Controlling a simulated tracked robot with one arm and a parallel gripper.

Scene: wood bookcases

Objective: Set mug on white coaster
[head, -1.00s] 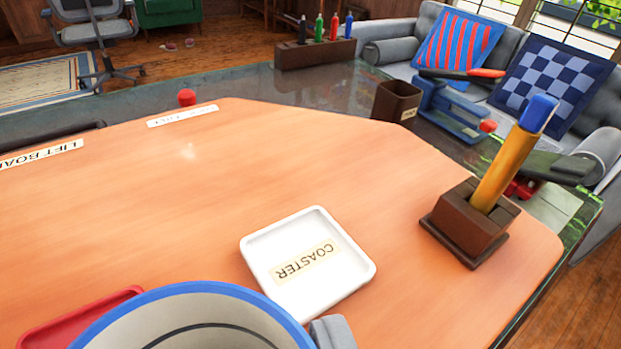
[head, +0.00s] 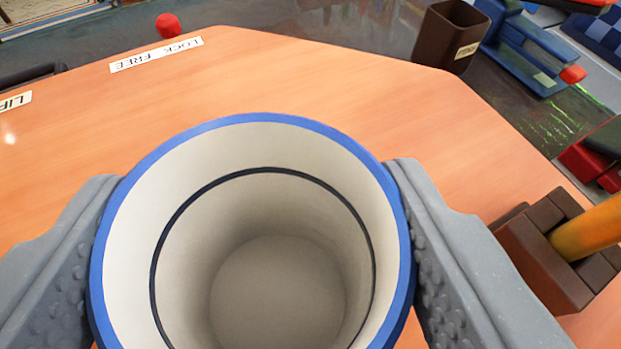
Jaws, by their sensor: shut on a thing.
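The mug (head: 275,255) is white inside with a blue rim and a dark ring line, and it fills the lower middle of the head view. It looks empty, and I look down into it. My gripper (head: 255,240) is shut on the mug, with one grey textured finger on its left side and one on its right. The white coaster is not visible now; the mug and fingers cover much of the board. I cannot tell whether the mug's base touches anything.
The orange wooden board (head: 420,130) is clear behind the mug. A brown wooden holder (head: 545,250) with a yellow marker (head: 592,232) stands close to the right finger. A dark brown cup (head: 450,35), a blue tool (head: 530,50) and a red knob (head: 169,25) lie beyond the board's edge.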

